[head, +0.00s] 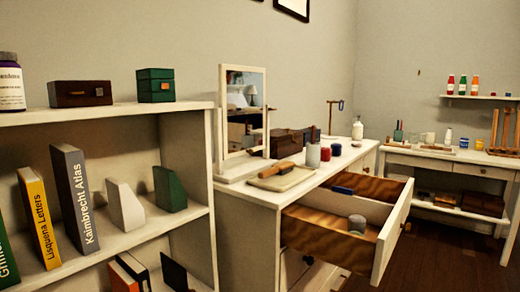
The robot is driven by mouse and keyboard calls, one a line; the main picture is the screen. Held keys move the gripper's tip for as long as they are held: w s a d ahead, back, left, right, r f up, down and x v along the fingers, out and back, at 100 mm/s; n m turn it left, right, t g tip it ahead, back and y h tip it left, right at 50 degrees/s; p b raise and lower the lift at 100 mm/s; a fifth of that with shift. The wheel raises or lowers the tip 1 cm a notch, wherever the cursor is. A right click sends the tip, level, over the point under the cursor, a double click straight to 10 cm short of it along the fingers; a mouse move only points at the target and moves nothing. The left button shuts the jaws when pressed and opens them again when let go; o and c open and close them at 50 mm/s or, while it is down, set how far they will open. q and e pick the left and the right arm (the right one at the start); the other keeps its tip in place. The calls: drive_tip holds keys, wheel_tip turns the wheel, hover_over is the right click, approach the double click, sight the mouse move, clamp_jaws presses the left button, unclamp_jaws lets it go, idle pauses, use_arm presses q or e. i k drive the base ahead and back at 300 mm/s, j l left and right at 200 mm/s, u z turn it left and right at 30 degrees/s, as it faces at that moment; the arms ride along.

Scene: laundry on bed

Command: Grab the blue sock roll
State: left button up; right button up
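I cannot make out a blue sock roll for certain. The open drawer (394,232) of the white dresser has wooden compartments. Neither of my grippers is in view.
A white shelf (105,115) with books and boxes fills the left. The dresser top (262,193) holds a mirror (243,112), a tray with a brush, cups and boxes. A desk (455,165) stands at the back right. Dark wood floor (440,260) is clear at lower right.

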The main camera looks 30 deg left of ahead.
sight(336, 148)
drive_tip(key=u, duration=1.8)
drive_tip(key=l+u, duration=0.2)
drive_tip(key=u, duration=0.2)
drive_tip(key=l+u, duration=0.25)
drive_tip(key=u, duration=0.15)
drive_tip(key=l+u, duration=0.2)
drive_tip(key=u, duration=0.2)
drive_tip(key=k+l+u, duration=0.2)
drive_tip(key=l+u, duration=0.25)
drive_tip(key=k+l+u, duration=0.3)
drive_tip(key=l+u, duration=0.2)
drive_tip(key=k+l+u, duration=0.25)
drive_tip(key=u, duration=0.2)
drive_tip(key=k+l+u, duration=0.1)
drive_tip(key=k+u, duration=0.35)
drive_tip(key=k+l, duration=0.1)
drive_tip(key=k, duration=0.45)
drive_tip(key=k+l+u, duration=0.1)
drive_tip(key=k, duration=0.45)
drive_tip(key=k+l+z, duration=0.1)
drive_tip(key=k+z, duration=0.25)
drive_tip(key=k+l+z, duration=0.1)
drive_tip(key=z, duration=0.25)
drive_tip(key=k+l+z, duration=0.5)
drive_tip(key=z, duration=0.25)
drive_tip(key=k+l+z, duration=0.1)
drive_tip(key=z, duration=0.3)
drive_tip(key=l+z, duration=0.4)
drive_tip(key=k+j, duration=0.05)
